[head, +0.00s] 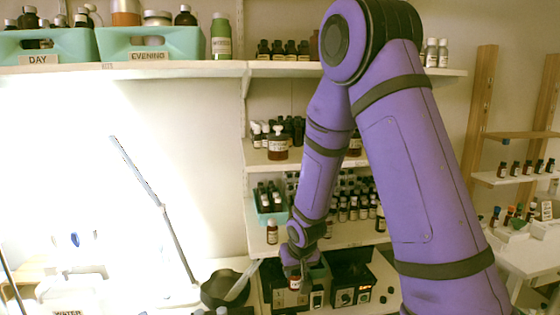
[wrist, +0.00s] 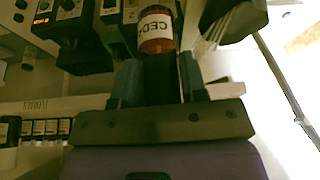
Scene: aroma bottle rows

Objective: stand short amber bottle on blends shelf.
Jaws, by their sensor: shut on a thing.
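My gripper (head: 299,264) points down in front of the lower shelves and is shut on a short amber bottle (head: 295,284) with a white label. In the wrist view the amber bottle (wrist: 156,45) sits beyond the fingers (wrist: 158,82), its dark neck or cap between them. Its label reads upside down, starting "CED". The bottle is off any surface as far as I can tell.
Shelves of bottles (head: 262,170) stand behind my arm, which hides part of them. A lone bottle (head: 272,232) stands at a shelf front by a teal bin (head: 262,203). Dark devices (head: 352,285) and a dark pan (head: 222,288) are near the gripper. A lamp (head: 140,175) stands left.

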